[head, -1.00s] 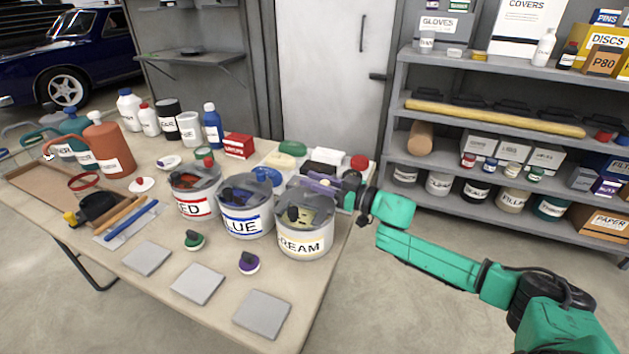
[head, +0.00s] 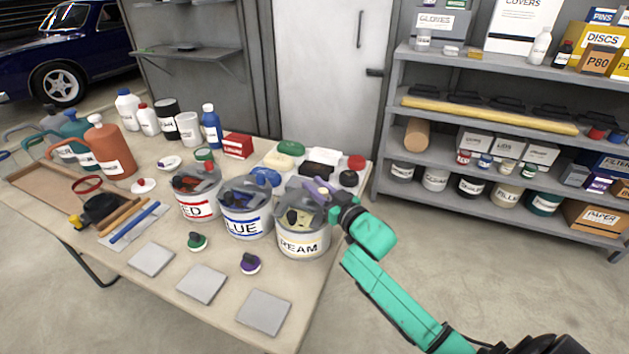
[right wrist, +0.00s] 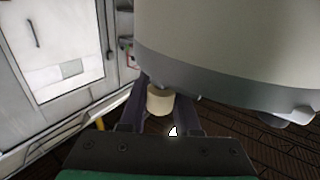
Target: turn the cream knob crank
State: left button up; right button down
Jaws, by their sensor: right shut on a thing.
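The tin marked CREAM (head: 303,245) stands on the table at the right of a row of three tins. It has a grey upper part with a pale cream piece inside (head: 297,217). My right gripper (head: 322,190) is at the tin's upper right edge, its arm coming from the lower right. In the right wrist view the cream knob (right wrist: 160,101) sits between my right fingers (right wrist: 158,112), which are shut on it. The tin's large pale and grey body fills the upper right there. The crank's arm is mostly hidden. My left gripper is out of view.
The RED tin (head: 197,205) and the BLUE tin (head: 245,224) stand close on the left. Purple (head: 250,264) and green (head: 197,241) knobbed pieces and grey square pads (head: 264,311) lie in front. The table's right edge is close by, with open floor beyond.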

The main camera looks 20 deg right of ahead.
jog(key=shift+s+m+h, duration=0.2)
jog(key=shift+m+h, duration=0.4)
jog(key=shift+h, duration=0.3)
jog(key=c, duration=0.6)
grip_release()
jog(key=s, duration=0.4)
jog(key=s+b, duration=0.1)
jog(key=s, duration=0.4)
jog(key=s+d, duration=0.1)
jog(key=s, duration=0.4)
jog(key=shift+s, duration=0.25)
